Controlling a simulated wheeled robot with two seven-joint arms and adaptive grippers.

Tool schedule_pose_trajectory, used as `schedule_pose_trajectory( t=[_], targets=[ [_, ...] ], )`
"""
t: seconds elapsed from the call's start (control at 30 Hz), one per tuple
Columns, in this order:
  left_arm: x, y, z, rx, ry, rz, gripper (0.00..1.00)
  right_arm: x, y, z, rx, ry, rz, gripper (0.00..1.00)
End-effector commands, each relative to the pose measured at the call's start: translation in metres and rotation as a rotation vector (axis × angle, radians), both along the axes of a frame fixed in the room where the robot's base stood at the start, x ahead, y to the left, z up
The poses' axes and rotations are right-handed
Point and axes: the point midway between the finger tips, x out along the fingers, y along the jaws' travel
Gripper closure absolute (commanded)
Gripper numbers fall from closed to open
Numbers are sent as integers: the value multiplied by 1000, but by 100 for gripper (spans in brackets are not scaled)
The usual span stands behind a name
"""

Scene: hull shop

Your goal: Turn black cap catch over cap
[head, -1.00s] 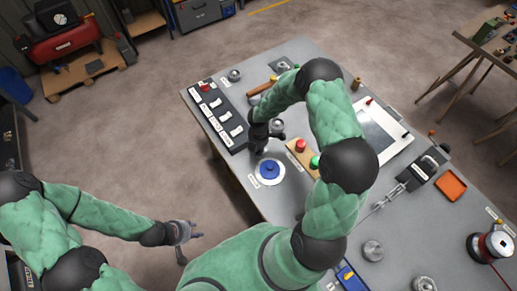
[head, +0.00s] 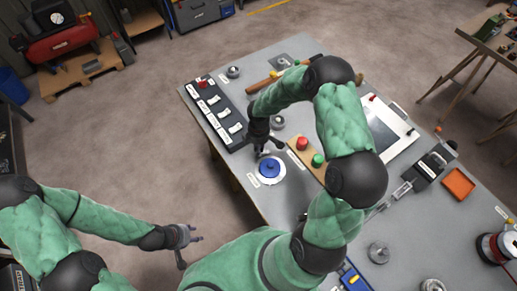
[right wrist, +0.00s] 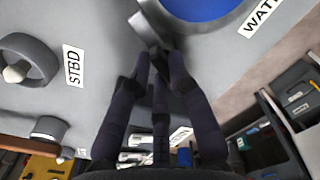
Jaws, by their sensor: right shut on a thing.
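A blue cap (head: 270,167) sits in a pale round flange on the bench. It shows cut off at the top of the right wrist view (right wrist: 195,8). A small grey catch (right wrist: 149,28) lies beside the cap's flange there; I see no black catch. My right gripper (head: 263,151) is low over the bench at the cap's far edge. In the right wrist view its fingers (right wrist: 160,62) are closed around the end of the catch and hide part of it. My left gripper (head: 192,237) hangs clear of the bench, its fingers apart and empty.
A switch panel (head: 215,112) lies left of the cap. A board with a red button (head: 302,143) and a green button (head: 317,160) lies to its right. A round knob (head: 278,122) stands behind my right gripper. Open floor lies left of the bench.

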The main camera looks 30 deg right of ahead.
Motion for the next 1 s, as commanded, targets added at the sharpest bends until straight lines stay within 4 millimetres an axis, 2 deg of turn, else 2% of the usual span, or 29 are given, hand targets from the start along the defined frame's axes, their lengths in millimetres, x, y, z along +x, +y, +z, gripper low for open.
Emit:
schedule_pose_trajectory(
  t=[0.03,0.5,1.0],
  targets=[
    [0,0,-7,0,0,0,60,1,0,-2,-1,-3,-44,100],
    [0,0,-42,0,0,0,60,0,-2,-2,0,-3,-490,100],
    [0,0,-67,0,0,0,60,-2,-2,0,1,-4,-865,100]
  ],
)
